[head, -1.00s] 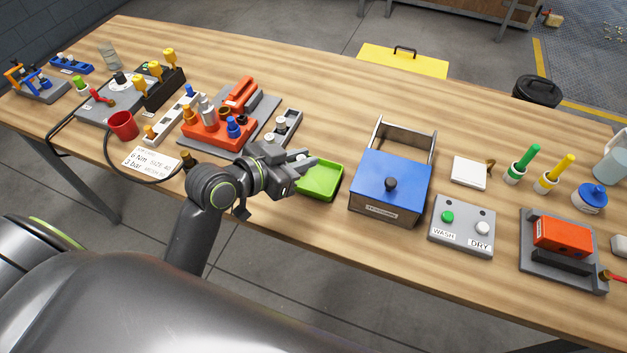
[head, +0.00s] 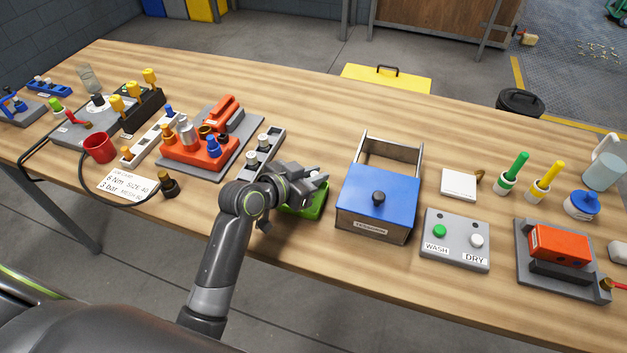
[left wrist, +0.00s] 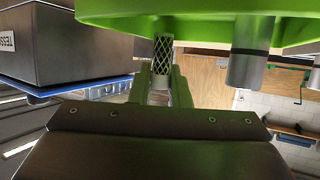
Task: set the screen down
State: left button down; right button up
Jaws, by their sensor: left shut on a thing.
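My left gripper (head: 318,176) is over the green tray (head: 304,212) in the head view and covers much of it. In the left wrist view, the left gripper (left wrist: 161,84) is shut on the screen (left wrist: 162,56), a small mesh cylinder with a grey end. The green tray (left wrist: 170,14) is right by the screen there; I cannot tell whether they touch. A grey metal cylinder with a black band (left wrist: 248,52) is at the tray too. The screen is hidden in the head view. My right gripper is not in view.
The blue-lidded box (head: 378,195) stands just right of the tray. A grey block with white-topped pieces (head: 262,156) and the red unit (head: 200,150) are to the left. The WASH/DRY panel (head: 456,250) lies further right. The wood behind the box is clear.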

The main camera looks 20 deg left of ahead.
pick_arm(q)
notch_tip(320, 180, down, 2)
jog(key=shift+f, duration=0.15)
jog(key=c, duration=1.5)
grip_release()
jog(key=shift+o, duration=0.7)
